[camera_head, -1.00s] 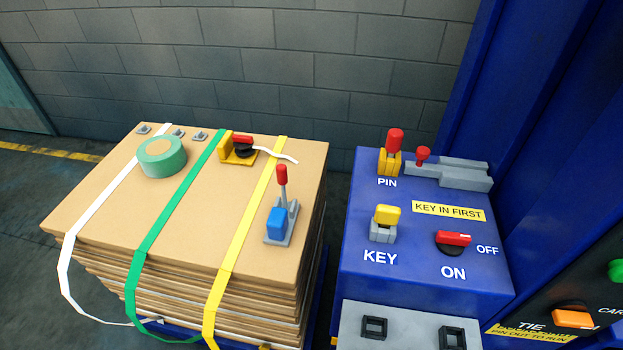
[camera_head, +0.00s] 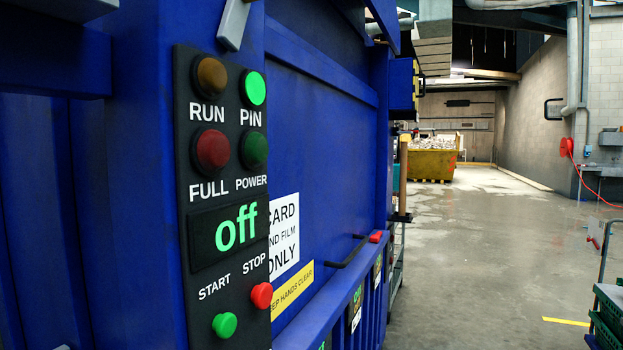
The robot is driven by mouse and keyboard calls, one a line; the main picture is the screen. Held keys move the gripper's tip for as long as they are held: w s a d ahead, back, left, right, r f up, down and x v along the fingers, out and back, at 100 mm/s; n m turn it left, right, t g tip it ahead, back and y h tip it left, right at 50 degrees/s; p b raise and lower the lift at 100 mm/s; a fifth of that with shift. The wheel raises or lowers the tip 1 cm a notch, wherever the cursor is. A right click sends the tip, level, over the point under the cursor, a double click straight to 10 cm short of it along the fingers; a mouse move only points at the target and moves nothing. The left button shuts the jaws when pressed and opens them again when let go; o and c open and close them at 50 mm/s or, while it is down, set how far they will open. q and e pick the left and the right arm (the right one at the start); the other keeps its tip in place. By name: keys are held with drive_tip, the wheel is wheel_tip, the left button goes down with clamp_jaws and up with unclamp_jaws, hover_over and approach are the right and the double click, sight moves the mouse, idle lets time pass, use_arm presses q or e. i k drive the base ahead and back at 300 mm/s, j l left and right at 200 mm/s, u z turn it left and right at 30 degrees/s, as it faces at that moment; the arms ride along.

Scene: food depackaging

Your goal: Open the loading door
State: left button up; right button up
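A large blue machine (camera_head: 330,140) fills the left and middle of the head view, seen at a steep angle. Its broad recessed blue front carries a white "card and film only" sign (camera_head: 284,236), partly hidden by the control panel. I cannot tell for sure which part is the loading door, or whether it is open. A black bar with a red end (camera_head: 376,237) lies along the ledge below the front. A grey lever-like part (camera_head: 232,24) shows at the top. Neither of my grippers is in view.
The black control panel (camera_head: 228,200) reads "off"; its PIN lamp (camera_head: 253,88) is lit green. It has a green start button (camera_head: 225,325) and a red stop button (camera_head: 262,295). Open floor (camera_head: 470,240) lies right. Green crates (camera_head: 608,312) stand lower right; a yellow skip (camera_head: 432,160) is far back.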

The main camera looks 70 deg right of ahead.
sight(322, 118)
drive_tip(key=z, duration=2.3)
drive_tip(key=i+l+u, duration=0.1)
drive_tip(key=l, duration=0.2)
drive_tip(key=i+l, duration=0.2)
drive_tip(key=i+l+u, duration=0.15)
drive_tip(key=l, duration=0.25)
drive_tip(key=i+l+u, duration=0.1)
drive_tip(key=l, duration=0.25)
drive_tip(key=i+l+u, duration=0.45)
drive_tip(key=i+l, duration=0.75)
